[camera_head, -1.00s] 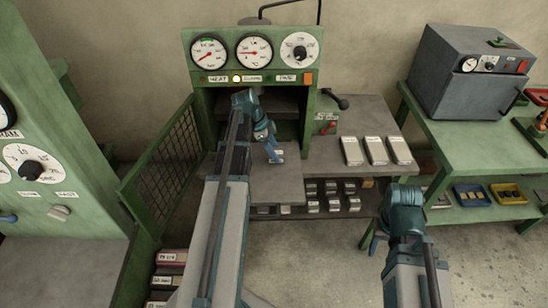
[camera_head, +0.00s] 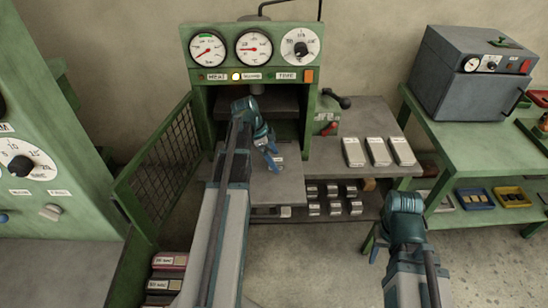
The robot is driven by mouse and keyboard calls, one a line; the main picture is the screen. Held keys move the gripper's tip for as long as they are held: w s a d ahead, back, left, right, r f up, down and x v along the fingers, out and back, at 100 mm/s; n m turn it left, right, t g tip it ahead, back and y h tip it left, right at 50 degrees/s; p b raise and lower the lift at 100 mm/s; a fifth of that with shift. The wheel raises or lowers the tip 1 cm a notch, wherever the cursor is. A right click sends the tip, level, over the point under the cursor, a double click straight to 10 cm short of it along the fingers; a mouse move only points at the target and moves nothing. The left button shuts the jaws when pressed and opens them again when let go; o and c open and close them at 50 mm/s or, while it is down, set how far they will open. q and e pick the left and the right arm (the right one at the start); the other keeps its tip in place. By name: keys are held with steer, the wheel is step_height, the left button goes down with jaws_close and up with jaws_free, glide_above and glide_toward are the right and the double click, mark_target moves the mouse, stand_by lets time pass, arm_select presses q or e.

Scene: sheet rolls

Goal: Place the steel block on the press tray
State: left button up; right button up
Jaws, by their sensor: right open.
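The press tray (camera_head: 262,188) is the flat grey plate at the mouth of the green press (camera_head: 198,110). My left gripper (camera_head: 273,165) hangs over the tray, fingers pointing down. A small pale patch shows at its fingertips; I cannot tell whether it is a block in the jaws or something on the tray. Three long steel blocks, a left one (camera_head: 354,152), a middle one (camera_head: 378,152) and a right one (camera_head: 402,151), lie on the grey table right of the press. My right gripper (camera_head: 373,250) is open, low in front of that table, partly hidden by its own wrist.
Several small metal blocks (camera_head: 314,208) stand on the shelf below. A mesh gate (camera_head: 165,160) stands open left of the press. A green bench (camera_head: 475,140) with a grey oven (camera_head: 465,85) is at right. Floor is clear at bottom right.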

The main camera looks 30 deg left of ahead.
arm_select(q)
steer(key=shift+r, duration=0.15)
steer(key=p+v, duration=1.1)
steer(key=v, duration=0.1)
steer(key=shift+s, duration=0.1)
steer(key=s+d+f+n+g+y, duration=0.1)
steer(key=s+d+n+g, duration=0.15)
steer(key=d, duration=1.65)
steer(key=s+d+n+y, duration=0.4)
steer(key=s+d, duration=0.7)
steer(key=d, duration=0.5)
steer(key=shift+s+f+n, duration=0.3)
steer(key=shift+n, duration=0.35)
